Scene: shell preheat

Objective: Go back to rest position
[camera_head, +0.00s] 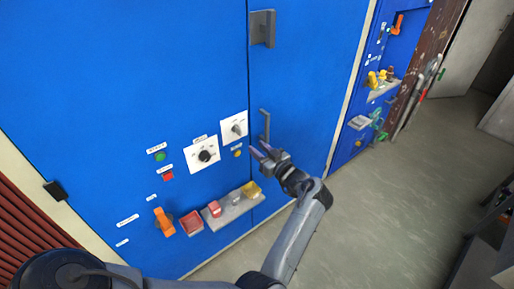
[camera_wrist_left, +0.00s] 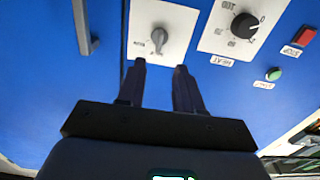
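My left gripper (camera_head: 262,152) is at the end of the grey arm, in front of the blue cabinet (camera_head: 110,70), near the grey door handle (camera_head: 265,126). In the left wrist view my left gripper (camera_wrist_left: 158,70) has its two fingers apart with nothing between them. Beyond the fingertips is a white plate with a grey rotary switch (camera_wrist_left: 159,38); the switch also shows in the head view (camera_head: 237,129). I cannot tell from these frames whether the fingers touch the panel. My right gripper is not in view.
A larger black dial (camera_head: 205,156), a green button (camera_head: 159,156) and a red button (camera_head: 168,176) are on the panel. A ledge (camera_head: 235,211) with red and yellow parts juts out below. An orange switch (camera_head: 164,222) is at left. Open grey floor (camera_head: 400,190) lies to the right.

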